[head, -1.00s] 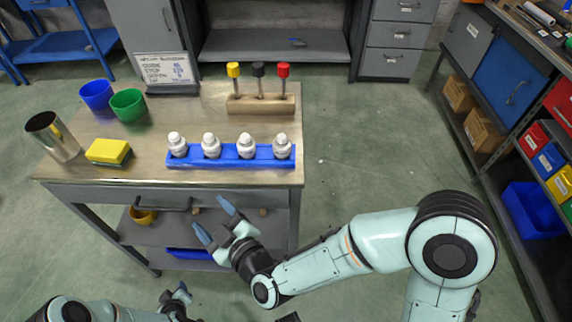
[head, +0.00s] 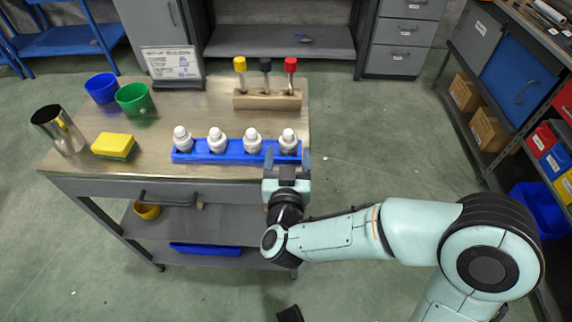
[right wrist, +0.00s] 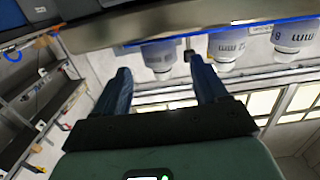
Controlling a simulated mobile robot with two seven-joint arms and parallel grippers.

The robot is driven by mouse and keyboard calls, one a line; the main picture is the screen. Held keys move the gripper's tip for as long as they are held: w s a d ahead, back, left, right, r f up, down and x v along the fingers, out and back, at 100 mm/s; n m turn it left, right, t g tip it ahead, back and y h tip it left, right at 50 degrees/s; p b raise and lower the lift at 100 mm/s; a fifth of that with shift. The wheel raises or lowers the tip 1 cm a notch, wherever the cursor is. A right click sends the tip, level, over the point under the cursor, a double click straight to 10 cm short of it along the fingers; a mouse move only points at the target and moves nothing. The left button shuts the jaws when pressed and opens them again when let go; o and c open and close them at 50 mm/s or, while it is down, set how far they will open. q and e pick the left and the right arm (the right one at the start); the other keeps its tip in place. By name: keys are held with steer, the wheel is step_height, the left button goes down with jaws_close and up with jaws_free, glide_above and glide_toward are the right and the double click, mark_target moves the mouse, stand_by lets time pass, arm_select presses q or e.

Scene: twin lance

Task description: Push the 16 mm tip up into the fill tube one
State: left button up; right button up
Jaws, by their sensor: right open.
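Several white bottle-shaped pieces with rounded tops stand in a row in a blue rack (head: 222,157) at the bench's front. The rightmost white piece (head: 288,141) is just beyond my right gripper (head: 287,159). That gripper is open and empty, its blue fingers pointing at the rack's right end. In the right wrist view, upside down, a white piece (right wrist: 159,56) shows beyond the gap between the fingers (right wrist: 162,76), apart from them. Neighbouring pieces (right wrist: 228,45) carry "mm" print; I cannot tell which is 16 mm. I cannot make out a fill tube. My left gripper is out of view.
A wooden block (head: 268,101) holds yellow, black and red-topped tools behind the rack. A steel cup (head: 60,130), yellow sponge (head: 114,146), blue cup (head: 102,88) and green cup (head: 134,99) stand at left. Bench top between them is clear. Shelves (head: 470,115) stand at right.

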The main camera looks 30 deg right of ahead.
mark_target(288, 132)
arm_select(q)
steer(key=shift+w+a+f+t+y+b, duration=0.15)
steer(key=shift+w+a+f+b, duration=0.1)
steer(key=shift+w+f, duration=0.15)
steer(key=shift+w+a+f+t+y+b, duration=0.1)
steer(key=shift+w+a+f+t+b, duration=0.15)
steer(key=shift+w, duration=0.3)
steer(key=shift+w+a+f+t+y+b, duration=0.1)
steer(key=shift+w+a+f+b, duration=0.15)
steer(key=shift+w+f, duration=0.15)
arm_select(e)
steer(key=shift+f+x, duration=0.2)
steer(key=shift+x, duration=0.75)
steer(key=shift+f+x, duration=0.2)
steer(key=shift+x, duration=0.7)
steer(key=shift+f+x, duration=0.2)
steer(key=shift+x, duration=0.75)
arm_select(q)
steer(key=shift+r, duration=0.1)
arm_select(e)
steer(key=c, duration=1.2)
steer(key=shift+o, duration=0.2)
steer(key=shift+a+r+p, duration=0.1)
steer(key=shift+r+p, duration=2.05)
steer(key=shift+r, duration=0.4)
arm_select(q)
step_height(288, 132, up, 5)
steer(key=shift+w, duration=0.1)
